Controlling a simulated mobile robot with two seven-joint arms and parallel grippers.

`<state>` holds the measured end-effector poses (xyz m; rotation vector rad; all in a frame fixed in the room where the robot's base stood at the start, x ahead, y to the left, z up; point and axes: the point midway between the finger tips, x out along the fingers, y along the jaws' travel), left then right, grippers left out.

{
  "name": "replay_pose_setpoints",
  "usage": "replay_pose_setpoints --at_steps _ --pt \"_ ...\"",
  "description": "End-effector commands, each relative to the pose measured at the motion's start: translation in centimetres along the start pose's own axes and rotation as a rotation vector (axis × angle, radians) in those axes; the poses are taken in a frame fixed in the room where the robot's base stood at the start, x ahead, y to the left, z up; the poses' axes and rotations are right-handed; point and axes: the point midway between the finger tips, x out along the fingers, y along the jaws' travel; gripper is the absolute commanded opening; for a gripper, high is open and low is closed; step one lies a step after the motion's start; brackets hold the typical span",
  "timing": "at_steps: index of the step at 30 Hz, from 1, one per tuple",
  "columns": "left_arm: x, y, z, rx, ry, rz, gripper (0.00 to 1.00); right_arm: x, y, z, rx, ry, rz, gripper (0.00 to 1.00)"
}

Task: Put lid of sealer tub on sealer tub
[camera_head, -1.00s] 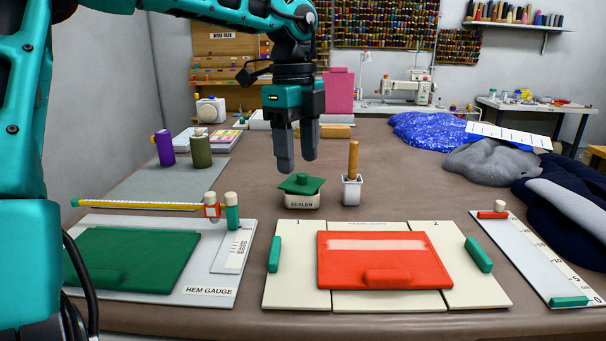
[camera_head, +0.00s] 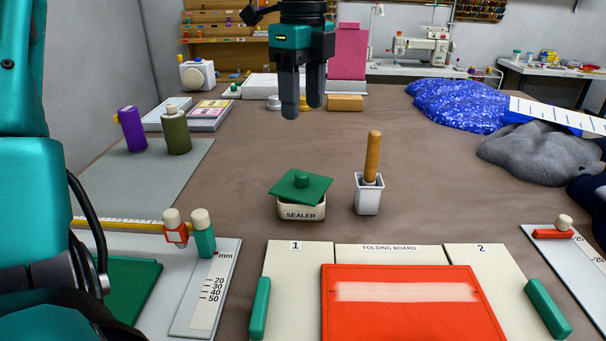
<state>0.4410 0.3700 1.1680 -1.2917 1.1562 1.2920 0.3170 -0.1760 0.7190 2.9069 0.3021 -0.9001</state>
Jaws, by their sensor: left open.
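The sealer tub (camera_head: 301,213) is a small cream tub labelled SEALER, standing on the brown table (camera_head: 420,190). My right gripper is not in view.
A brush with a wooden handle (camera_head: 372,160) stands in a white holder (camera_head: 368,196) just right of the tub. The folding board (camera_head: 290,260) with a red piece lies in front. Purple (camera_head: 132,130) and olive (camera_head: 176,132) bottles stand left.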

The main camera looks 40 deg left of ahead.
Motion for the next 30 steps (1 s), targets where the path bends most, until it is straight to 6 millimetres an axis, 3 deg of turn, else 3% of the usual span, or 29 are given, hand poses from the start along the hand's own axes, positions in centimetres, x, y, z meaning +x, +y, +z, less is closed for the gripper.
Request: replay_pose_setpoints --at_steps 4,12,20,30 --pt "1.3 0.0 0.0 0.000 0.001 0.003 0.57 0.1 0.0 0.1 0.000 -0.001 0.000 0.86" --pt "6.2 0.1 0.0 0.001 0.001 0.005 0.57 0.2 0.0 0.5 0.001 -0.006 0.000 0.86" --pt "8.3 0.1 -0.1 0.001 0.000 0.002 0.57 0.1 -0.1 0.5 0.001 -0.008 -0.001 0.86" --pt "12.7 0.4 -0.2 0.000 0.002 0.001 0.57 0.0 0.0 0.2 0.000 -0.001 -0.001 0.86"
